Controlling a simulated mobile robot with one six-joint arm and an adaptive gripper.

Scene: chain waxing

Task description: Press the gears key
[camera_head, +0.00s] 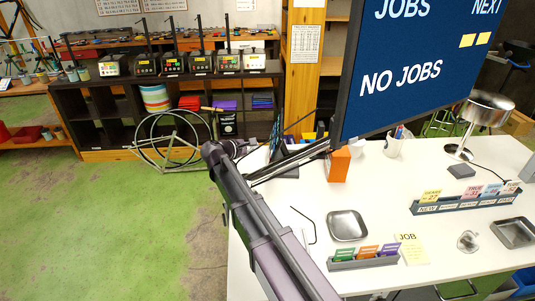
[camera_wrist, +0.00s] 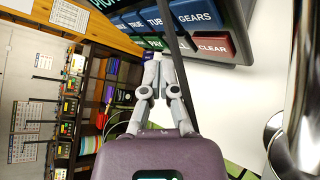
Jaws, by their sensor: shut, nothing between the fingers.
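The blue GEARS key (camera_wrist: 195,14) is at the top right of a dark keypad (camera_wrist: 238,42) in the wrist view. My gripper (camera_wrist: 157,58) is shut and empty, its fingertips pointing up the picture toward the lower keys. The GEARS key lies above and to the right of the fingertips, apart from them. The blue TUBE key (camera_wrist: 155,18) is left of it, the red CLEAR key (camera_wrist: 213,47) below it, and the green PAY key (camera_wrist: 153,43) lies close above the fingertips. A dark bar crosses in front of the keypad and partly hides a key. I cannot tell the fingertips' exact distance from the keys.
A large blue screen (camera_head: 420,70) reading NO JOBS stands over the white table (camera_head: 390,185). An orange box (camera_head: 338,165), a metal tray (camera_head: 347,225), card holders and a lamp (camera_head: 485,110) are on the table. A dark shelf (camera_head: 105,105) stands behind.

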